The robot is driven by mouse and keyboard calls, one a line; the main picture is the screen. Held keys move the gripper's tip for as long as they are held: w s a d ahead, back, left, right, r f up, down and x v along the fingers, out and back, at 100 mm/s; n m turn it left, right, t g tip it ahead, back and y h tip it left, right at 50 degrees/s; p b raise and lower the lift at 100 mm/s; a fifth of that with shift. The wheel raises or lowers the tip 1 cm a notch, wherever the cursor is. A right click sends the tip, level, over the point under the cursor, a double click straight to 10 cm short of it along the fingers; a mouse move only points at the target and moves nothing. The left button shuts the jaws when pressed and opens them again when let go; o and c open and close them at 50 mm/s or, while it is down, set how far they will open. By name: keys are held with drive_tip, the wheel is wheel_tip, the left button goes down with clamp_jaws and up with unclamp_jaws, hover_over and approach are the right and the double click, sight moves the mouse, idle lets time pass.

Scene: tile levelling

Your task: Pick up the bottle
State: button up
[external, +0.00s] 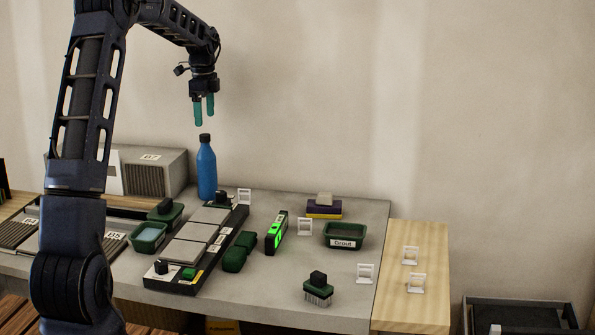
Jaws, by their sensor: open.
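The blue bottle (207,172) with a black cap stands upright near the back of the grey worktop, left of the middle. My gripper (204,112) points down with its teal fingers a little above the bottle's cap, apart from it. It is open and holds nothing.
Grey tiles (186,252) lie on a dark rack in front of the bottle. A grey box (165,165) stands behind left. A grout tray (345,236), a green-lit level (277,232), a brush (318,290) and a sponge stack (324,208) are to the right.

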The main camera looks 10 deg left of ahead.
sight(206, 135)
drive_tip(key=shift+w+f, duration=0.5)
drive_tip(key=shift+f, duration=0.05)
wheel_tip(206, 135, down, 5)
drive_tip(key=shift+f, duration=0.2)
drive_tip(key=shift+a+f, duration=0.15)
drive_tip(key=shift+f, duration=1.2)
drive_tip(key=shift+a+f, duration=0.1)
drive_tip(key=shift+f, duration=1.2)
drive_tip(key=shift+r, duration=0.1)
clamp_jaws()
